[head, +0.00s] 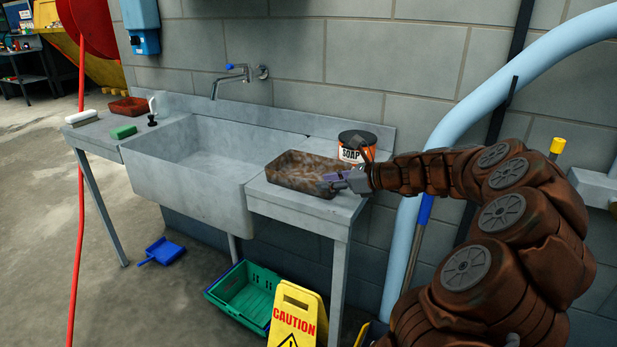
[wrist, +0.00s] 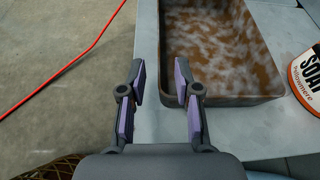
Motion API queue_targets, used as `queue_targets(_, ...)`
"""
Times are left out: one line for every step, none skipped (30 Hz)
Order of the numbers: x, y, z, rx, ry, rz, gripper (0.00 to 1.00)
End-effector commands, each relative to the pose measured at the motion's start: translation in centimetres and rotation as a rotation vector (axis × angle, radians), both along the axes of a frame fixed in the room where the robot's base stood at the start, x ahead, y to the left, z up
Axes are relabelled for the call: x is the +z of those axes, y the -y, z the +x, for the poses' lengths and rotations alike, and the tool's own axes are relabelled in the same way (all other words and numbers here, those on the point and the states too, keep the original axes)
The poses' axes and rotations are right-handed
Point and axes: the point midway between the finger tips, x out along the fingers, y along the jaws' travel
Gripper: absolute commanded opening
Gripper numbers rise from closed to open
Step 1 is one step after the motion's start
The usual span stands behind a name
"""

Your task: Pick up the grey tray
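No plainly grey tray shows. A rectangular brown tray with pale greyish blotches (head: 303,172) lies on the right-hand counter beside the sink. In the wrist view the tray (wrist: 222,98) fills the upper middle. My gripper (head: 336,180) is at the tray's right end in the head view. In the wrist view my gripper (wrist: 160,75) is open and empty. The left finger is outside the tray, over the counter. The right finger overlaps the tray's near corner, so the tray's side wall shows between the fingers. I cannot tell whether either finger touches it.
A soap tin (head: 357,147) stands close behind the tray. The deep sink (head: 195,170) is to the left. A reddish-brown tray (head: 129,106), a green sponge (head: 123,132) and a white brush (head: 81,117) lie on the far-left counter. A green crate (head: 245,290) and caution sign (head: 297,315) are below.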

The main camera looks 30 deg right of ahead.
Motion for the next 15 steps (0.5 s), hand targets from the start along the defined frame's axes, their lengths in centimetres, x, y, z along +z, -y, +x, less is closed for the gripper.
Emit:
queue_targets(-0.4, -0.5, 0.6, 0.002, -0.001, 0.002, 0.32)
queue_targets(-0.6, -0.7, 0.9, 0.002, -0.001, 0.000, 0.32)
queue_targets(-0.8, -0.9, 1.3, 0.003, -0.001, 0.000, 0.32)
queue_targets(-0.9, -1.0, 1.6, 0.003, -0.001, 0.000, 0.32)
queue_targets(-1.0, -1.2, 1.8, 0.003, -0.001, 0.000, 0.32)
queue_targets(-1.1, -1.3, 2.1, 0.003, -0.001, -0.001, 0.32)
queue_targets(-1.1, -1.4, 2.2, 0.003, -0.001, -0.001, 0.32)
queue_targets(-1.2, -1.5, 2.3, 0.003, -0.001, -0.001, 0.32)
queue_targets(-1.2, -1.5, 2.4, 0.003, -0.001, -0.001, 0.32)
queue_targets(-1.3, -1.5, 2.5, 0.003, 0.000, -0.001, 0.32)
queue_targets(-1.3, -1.5, 2.5, 0.003, 0.000, -0.001, 0.32)
queue_targets(-1.3, -1.5, 2.5, 0.002, 0.001, -0.001, 0.32)
queue_targets(-1.3, -1.5, 2.5, 0.002, 0.001, -0.001, 0.32)
queue_targets(-1.3, -1.5, 2.5, 0.002, 0.001, -0.001, 0.32)
queue_targets(-1.3, -1.5, 2.5, 0.002, 0.001, -0.001, 0.32)
